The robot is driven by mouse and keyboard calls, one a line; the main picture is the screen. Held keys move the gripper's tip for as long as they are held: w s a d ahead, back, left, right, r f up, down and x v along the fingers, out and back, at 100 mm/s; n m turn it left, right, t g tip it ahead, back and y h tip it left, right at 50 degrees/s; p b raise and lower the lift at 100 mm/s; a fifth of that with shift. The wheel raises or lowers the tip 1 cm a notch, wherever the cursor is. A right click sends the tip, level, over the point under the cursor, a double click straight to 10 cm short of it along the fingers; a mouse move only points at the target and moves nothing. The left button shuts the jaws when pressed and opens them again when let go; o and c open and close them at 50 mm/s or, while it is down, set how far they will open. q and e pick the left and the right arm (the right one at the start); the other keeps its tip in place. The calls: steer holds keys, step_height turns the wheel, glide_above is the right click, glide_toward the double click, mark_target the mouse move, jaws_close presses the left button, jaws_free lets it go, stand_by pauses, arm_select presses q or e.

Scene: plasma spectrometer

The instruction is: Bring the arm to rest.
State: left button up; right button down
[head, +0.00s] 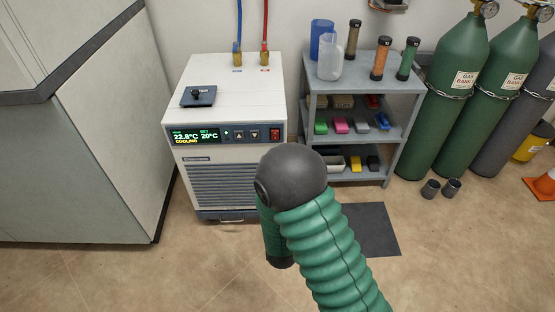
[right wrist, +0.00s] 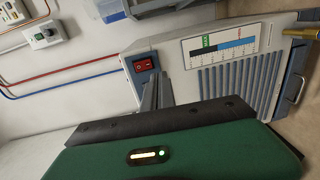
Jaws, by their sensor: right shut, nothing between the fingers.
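My right arm (head: 320,240), in a green ribbed sleeve with a dark rounded joint (head: 292,178), comes in from the bottom right in the head view. It is bent, with a short green part hanging down behind the joint in front of the chiller. The gripper itself is hidden there. In the right wrist view my right gripper (right wrist: 157,90) shows its grey fingers together, shut and empty. Behind them is a pale cabinet with a red switch (right wrist: 144,65) and a vent grille. Contact with it cannot be told. My left gripper is not in view.
The white chiller (head: 225,100) has blue and red hoses. A grey shelf (head: 345,88) holds bottles and coloured items. Green gas cylinders (head: 455,75) stand at right, an orange cone (head: 545,184) beyond. A large pale cabinet (head: 85,150) stands left. Front floor is open.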

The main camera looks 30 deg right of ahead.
steer(key=s+a+f+m+g+y+p, duration=0.2)
steer(key=s+a+m+g+y+p, duration=0.15)
steer(key=a+m+y, duration=0.45)
steer(key=s+a+r+m+g+y+p, duration=0.1)
steer(key=s+a+r+m+g+p, duration=0.2)
steer(key=s, duration=0.4)
steer(key=s+a+r+m+g, duration=0.1)
steer(key=s+a+g, duration=0.2)
steer(key=s+g, duration=0.35)
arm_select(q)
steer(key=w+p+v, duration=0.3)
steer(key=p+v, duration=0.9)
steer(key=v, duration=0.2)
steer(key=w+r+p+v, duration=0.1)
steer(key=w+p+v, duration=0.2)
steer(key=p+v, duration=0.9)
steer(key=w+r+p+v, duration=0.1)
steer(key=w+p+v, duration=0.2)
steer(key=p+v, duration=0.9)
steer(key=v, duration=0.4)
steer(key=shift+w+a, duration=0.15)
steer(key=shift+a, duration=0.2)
arm_select(e)
step_height(320, 180, up, 36)
steer(key=s+t, duration=0.1)
steer(key=shift+f, duration=0.1)
